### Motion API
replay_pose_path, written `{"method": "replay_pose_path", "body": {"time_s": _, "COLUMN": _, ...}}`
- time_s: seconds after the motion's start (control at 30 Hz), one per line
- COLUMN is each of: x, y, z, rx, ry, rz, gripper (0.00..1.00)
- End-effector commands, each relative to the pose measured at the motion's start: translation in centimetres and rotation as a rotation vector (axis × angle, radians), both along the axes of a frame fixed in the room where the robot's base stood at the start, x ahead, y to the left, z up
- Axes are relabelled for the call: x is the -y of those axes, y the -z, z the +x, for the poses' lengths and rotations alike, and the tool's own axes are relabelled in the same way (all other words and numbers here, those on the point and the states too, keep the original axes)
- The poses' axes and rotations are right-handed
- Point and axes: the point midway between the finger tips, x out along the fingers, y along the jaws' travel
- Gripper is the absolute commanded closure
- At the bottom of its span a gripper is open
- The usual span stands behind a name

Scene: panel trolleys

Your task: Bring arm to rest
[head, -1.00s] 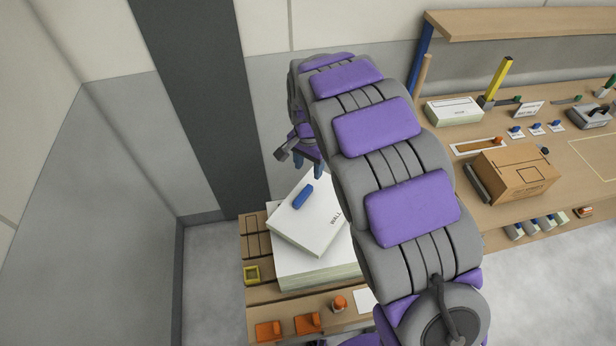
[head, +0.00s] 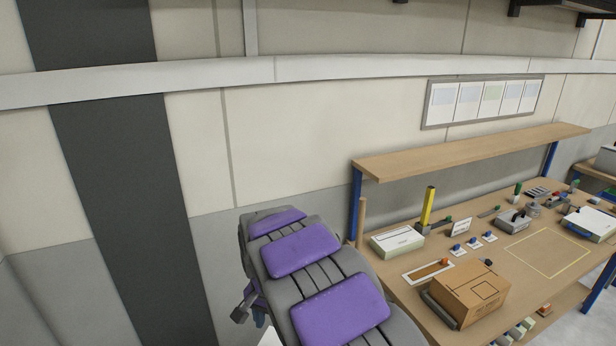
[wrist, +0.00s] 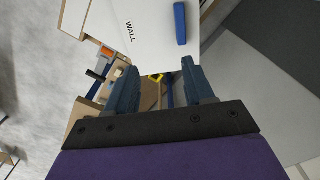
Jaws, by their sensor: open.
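My gripper (wrist: 157,82) is open in the wrist view, its two dark blue fingers apart with nothing between them. Beyond the fingertips is a white panel (wrist: 150,42) marked WALL, with a blue handle (wrist: 180,23) on its face. In the head view my purple and grey arm reaches forward at lower centre. Only a little of my gripper (head: 260,318) shows there, at the arm's left, and the panel is almost wholly cut off by the bottom edge.
A wooden workbench (head: 400,290) stands at the right, with a cardboard box (head: 468,293), a white box (head: 397,241) and small tools. A raised shelf (head: 470,150) runs above it. A wall with a dark vertical stripe (head: 125,200) closes the back left.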

Motion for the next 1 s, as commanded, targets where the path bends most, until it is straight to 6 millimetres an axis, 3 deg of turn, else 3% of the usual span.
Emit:
{"method": "replay_pose_path", "body": {"time_s": 0.2, "x": 8.2, "y": -2.4, "z": -4.1, "rx": -0.019, "ry": -0.023, "rz": -0.015, "gripper": 0.47}}
{"method": "replay_pose_path", "body": {"time_s": 0.4, "x": 14.2, "y": -3.7, "z": -9.2, "rx": -0.046, "ry": -0.065, "rz": -0.016, "gripper": 0.47}}
{"method": "replay_pose_path", "body": {"time_s": 0.67, "x": 19.0, "y": -3.7, "z": -17.4, "rx": -0.087, "ry": -0.137, "rz": -0.010, "gripper": 0.47}}
{"method": "replay_pose_path", "body": {"time_s": 1.0, "x": 23.2, "y": -1.4, "z": -28.5, "rx": -0.137, "ry": -0.266, "rz": 0.022, "gripper": 0.47}}
